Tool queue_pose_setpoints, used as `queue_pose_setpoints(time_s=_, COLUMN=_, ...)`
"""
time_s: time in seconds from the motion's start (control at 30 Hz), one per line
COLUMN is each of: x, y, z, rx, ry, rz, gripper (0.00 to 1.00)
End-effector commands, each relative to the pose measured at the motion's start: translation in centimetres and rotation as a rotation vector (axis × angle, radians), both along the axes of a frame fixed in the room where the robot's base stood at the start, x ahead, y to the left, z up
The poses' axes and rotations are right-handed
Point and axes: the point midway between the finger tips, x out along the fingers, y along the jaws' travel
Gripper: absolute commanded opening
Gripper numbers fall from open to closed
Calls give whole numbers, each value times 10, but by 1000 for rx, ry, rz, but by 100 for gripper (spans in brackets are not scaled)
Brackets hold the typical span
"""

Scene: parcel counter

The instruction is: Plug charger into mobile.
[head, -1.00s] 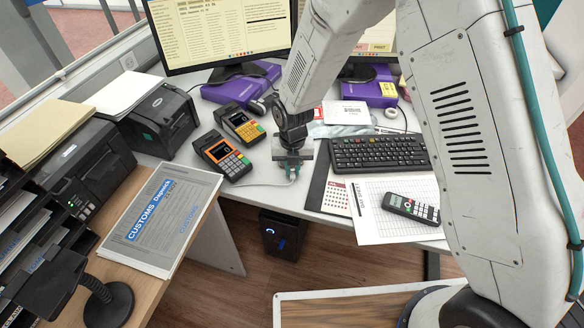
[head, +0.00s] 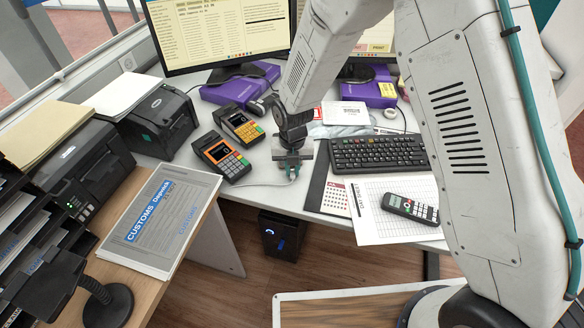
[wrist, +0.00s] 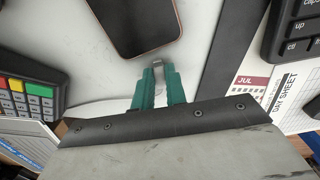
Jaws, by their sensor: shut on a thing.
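The mobile (wrist: 135,22) lies on the counter at the top of the wrist view, dark screen up, with a copper-coloured edge. My gripper (wrist: 158,78) is shut on the charger plug (wrist: 158,64), whose small metal tip shows between the teal fingertips and points at the mobile's near end. The tip is very close to that edge; I cannot tell if it touches. In the head view my gripper (head: 290,172) is low over the counter, and the pale charger cable (head: 255,184) trails left from it. The mobile is hidden there by my arm.
Two card terminals (head: 222,156) stand left of my gripper. A keyboard (head: 378,153) and a dark desk pad with a day sheet (head: 375,218) lie to the right. The counter's front edge is close below my gripper. Monitors stand behind.

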Motion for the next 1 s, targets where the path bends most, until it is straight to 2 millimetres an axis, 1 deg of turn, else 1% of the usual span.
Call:
queue_pose_setpoints(time_s=0.97, x=12, y=2, z=0, rx=0, ry=0, rz=0, gripper=1)
queue_pose_setpoints(time_s=1.0, x=12, y=2, z=0, rx=0, ry=0, rz=0, gripper=19)
